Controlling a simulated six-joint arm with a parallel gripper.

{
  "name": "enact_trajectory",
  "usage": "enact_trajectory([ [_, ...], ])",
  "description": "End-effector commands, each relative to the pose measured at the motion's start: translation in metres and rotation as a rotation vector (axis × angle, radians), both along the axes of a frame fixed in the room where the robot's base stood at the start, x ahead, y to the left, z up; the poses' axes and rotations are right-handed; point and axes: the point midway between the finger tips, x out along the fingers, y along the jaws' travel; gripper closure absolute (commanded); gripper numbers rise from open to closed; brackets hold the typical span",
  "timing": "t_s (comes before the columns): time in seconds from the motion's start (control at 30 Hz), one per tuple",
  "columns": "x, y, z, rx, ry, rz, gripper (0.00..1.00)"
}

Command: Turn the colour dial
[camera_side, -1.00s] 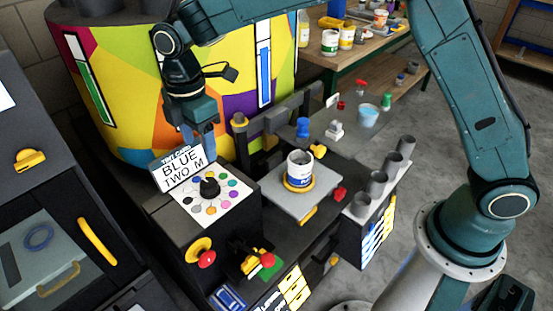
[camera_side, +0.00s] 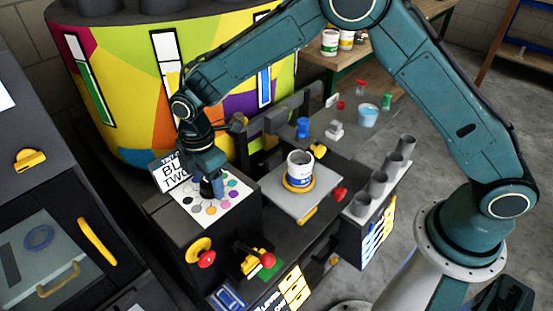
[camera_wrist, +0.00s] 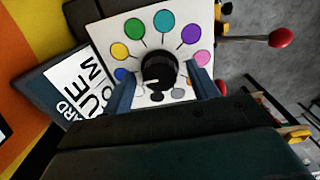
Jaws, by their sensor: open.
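The colour dial is a black knob (camera_wrist: 157,72) at the centre of a white panel (camera_side: 228,211) with a ring of coloured dots, on top of a dark box. My gripper (camera_side: 212,196) is low over the panel and largely hides the knob in the side view. In the wrist view its two blue fingers (camera_wrist: 163,95) stand open on either side of the knob. I cannot tell whether they touch it. The tint card (camera_side: 172,174) stands behind the panel, its words partly covered by my arm. It also shows sideways in the wrist view (camera_wrist: 72,92).
A paint can (camera_side: 299,167) stands on a grey plate right of the dial box. A yellow knob with a red ball (camera_side: 203,254) and a red-tipped lever (camera_side: 266,260) sit on the box front. Grey cups (camera_side: 378,184) line the right side. A colourful drum (camera_side: 130,110) stands behind.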

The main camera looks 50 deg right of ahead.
Motion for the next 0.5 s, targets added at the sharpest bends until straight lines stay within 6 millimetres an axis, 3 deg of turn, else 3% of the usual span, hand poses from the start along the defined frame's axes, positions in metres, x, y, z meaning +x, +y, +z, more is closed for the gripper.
enact_trajectory([
  [0.23, -0.0001, 0.0000, -0.0006, 0.000, 0.000, 0.000, 0.41],
  [0.43, -0.0001, 0.0000, -0.0005, 0.000, 0.000, 0.000, 0.80],
  [0.5, -0.0001, 0.0000, -0.0004, 0.000, 0.000, 0.000, 0.86],
])
